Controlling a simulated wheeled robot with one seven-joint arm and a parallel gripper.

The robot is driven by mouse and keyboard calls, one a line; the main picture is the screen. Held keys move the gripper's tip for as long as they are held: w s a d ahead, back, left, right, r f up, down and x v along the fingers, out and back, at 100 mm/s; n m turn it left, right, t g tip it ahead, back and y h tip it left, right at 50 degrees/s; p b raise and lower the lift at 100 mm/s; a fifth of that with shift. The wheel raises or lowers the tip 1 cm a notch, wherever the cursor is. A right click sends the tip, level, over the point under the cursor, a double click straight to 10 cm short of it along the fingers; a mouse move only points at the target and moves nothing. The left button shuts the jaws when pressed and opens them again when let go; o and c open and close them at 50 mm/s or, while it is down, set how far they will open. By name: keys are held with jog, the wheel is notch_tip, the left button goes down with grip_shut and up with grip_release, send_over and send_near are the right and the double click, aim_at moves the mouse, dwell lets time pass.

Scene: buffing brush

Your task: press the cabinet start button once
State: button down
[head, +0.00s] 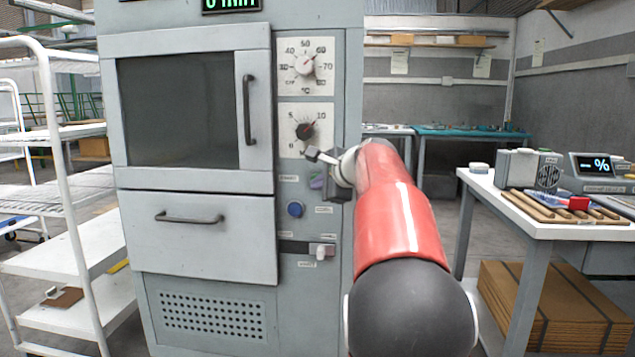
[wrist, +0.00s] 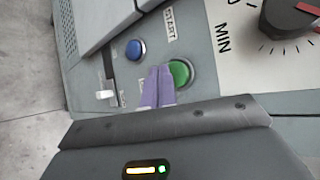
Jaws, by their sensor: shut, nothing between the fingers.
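The cabinet (head: 345,100) stands at the centre of the head view. In the wrist view its green button (wrist: 180,72) sits in a pale ring beside the label START (wrist: 171,24). The closed purple fingers of my gripper (wrist: 159,72) overlap the button's left edge in that view. I cannot tell whether they touch it. In the head view my gripper (head: 317,181) is at the control panel, below the lower dial, and the green button is hidden there. My gripper is shut and empty.
A blue button (head: 295,209) and a white switch (head: 321,251) are lower on the panel. The MIN dial (head: 305,131) is above. A white shelf rack (head: 60,200) stands left; a workbench (head: 560,230) with tools stands right.

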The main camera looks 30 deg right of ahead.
dwell(0.8)
jog(key=shift+w+d+p, duration=0.2)
jog(key=shift+w+p, duration=0.15)
jog(key=shift+p, duration=0.05)
jog(key=shift+w+d+p, duration=0.3)
jog(key=shift+w+p, duration=0.1)
dwell(0.6)
jog(key=shift+s, duration=0.1)
dwell(0.4)
jog(key=shift+s+a+b, duration=0.45)
jog(key=shift+s+a, duration=0.05)
jog(key=shift+s, duration=0.15)
jog(key=shift+s, duration=0.1)
jog(key=shift+s+a+b, duration=0.45)
jog(key=shift+s+a, duration=0.25)
jog(key=shift+s, duration=0.3)
jog(key=shift+s+a+b, duration=0.4)
jog(key=shift+s+a, duration=0.3)
jog(key=shift+s, duration=0.3)
